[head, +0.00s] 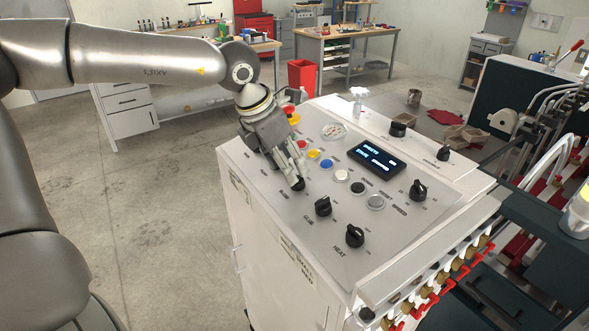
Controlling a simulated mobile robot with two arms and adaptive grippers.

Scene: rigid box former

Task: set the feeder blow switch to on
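The white control cabinet (330,215) has a sloped grey panel with black rotary knobs, coloured buttons and a small lit display (377,158). My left gripper (297,178) reaches down from the upper left to the panel's left part. Its fingertips are at a small black knob (298,185), which they partly hide. I cannot tell whether they grip it or only touch it. The label beside this knob is too small to read, so I cannot tell whether it is the feeder blow switch. My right gripper is out of view.
Beside it are the glue knob (323,206), heat knob (355,236) and speed knob (418,190). A spray bottle (358,100) stands at the cabinet's back. Machine parts with red-tipped levers crowd the right. Open floor lies to the left.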

